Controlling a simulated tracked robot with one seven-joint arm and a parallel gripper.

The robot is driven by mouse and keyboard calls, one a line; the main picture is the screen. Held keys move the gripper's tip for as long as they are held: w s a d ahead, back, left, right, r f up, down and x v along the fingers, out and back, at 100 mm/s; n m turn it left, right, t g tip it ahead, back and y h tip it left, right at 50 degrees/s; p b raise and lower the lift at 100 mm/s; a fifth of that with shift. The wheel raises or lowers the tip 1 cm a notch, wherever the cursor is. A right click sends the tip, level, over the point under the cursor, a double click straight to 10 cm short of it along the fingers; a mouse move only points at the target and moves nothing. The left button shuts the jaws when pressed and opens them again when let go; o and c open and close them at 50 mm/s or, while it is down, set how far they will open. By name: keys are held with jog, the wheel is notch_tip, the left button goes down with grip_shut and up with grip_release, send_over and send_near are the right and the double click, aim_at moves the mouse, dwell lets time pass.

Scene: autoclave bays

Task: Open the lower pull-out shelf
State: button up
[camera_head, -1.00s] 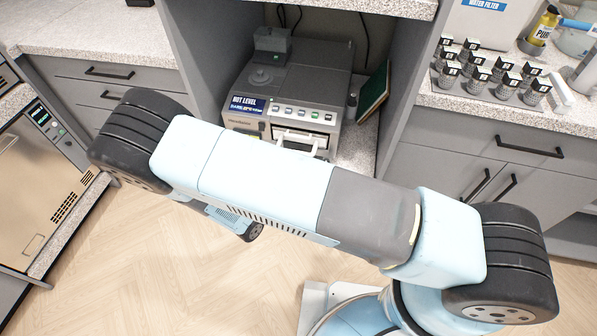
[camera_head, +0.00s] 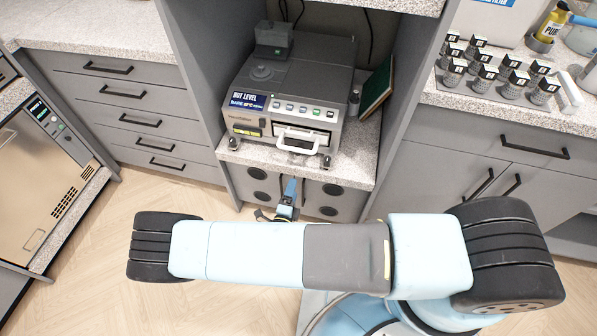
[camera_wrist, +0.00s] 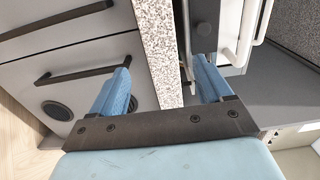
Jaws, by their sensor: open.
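A speckled pull-out shelf (camera_head: 345,172) carries a grey machine in the central bay. In the wrist view its pale speckled edge (camera_wrist: 157,50) runs upright, with the picture turned sideways. My gripper (camera_wrist: 160,88) is open, its two blue fingers to either side of that edge with gaps between. I cannot tell whether the fingertips reach past the edge. In the head view my gripper (camera_head: 287,190) is small, in front of the bay below the shelf, and partly hidden by my arm.
The machine (camera_head: 290,100) has a white front handle (camera_head: 297,141). Below the shelf is a grey front with round black vents (camera_head: 331,189); a dark bar handle (camera_wrist: 75,75) lies left of my fingers in the wrist view. Drawers (camera_head: 133,120) stand left, a cabinet right.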

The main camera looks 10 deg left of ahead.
aim_at(298, 173)
jog(key=w, duration=0.9)
jog(key=shift+w+d, duration=0.2)
jog(key=shift+d, duration=0.2)
